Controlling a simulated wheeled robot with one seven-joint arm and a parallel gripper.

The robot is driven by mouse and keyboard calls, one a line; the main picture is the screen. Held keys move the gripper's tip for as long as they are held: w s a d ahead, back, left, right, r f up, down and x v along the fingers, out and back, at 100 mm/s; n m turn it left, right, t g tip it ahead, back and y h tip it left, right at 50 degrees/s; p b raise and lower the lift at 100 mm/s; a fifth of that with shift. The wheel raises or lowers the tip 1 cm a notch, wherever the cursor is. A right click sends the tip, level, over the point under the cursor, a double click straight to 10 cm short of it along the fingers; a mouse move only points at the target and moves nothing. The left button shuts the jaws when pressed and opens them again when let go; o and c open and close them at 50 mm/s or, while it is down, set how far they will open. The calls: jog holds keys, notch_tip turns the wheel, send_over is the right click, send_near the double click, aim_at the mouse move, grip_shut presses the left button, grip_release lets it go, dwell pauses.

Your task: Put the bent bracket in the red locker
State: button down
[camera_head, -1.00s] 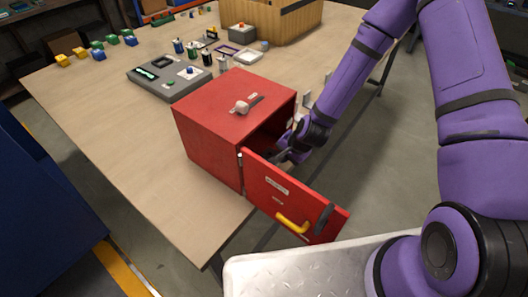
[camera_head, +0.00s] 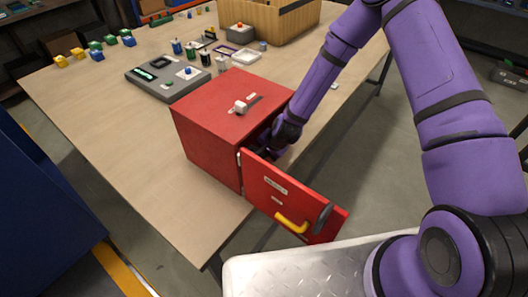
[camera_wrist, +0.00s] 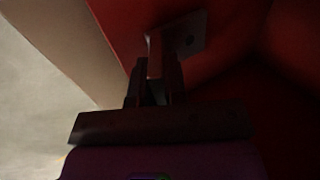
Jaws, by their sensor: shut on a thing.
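The red locker (camera_head: 207,148) stands on the table with its door (camera_head: 280,195) swung open toward me; the door has a yellow handle. My gripper is inside the locker's opening, hidden in the head view behind the door and locker wall. In the wrist view my gripper (camera_wrist: 157,75) is shut on the bent bracket (camera_wrist: 186,36), a dark metal piece with a hole in its flat plate. Red locker walls (camera_wrist: 230,60) surround the bracket. The view is dim, and I cannot tell whether the bracket touches a wall.
A white-and-grey object (camera_head: 241,107) lies on the locker's top. A grey control box (camera_head: 168,78) and several small parts stand behind it on the table (camera_head: 100,120). A wooden crate (camera_head: 285,20) stands at the back.

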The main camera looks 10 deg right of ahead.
jog(key=shift+f, duration=0.1)
jog(key=c, duration=1.2)
grip_release()
jog(key=shift+o, duration=0.2)
jog(key=v, duration=1.2)
jog(key=shift+r, duration=0.25)
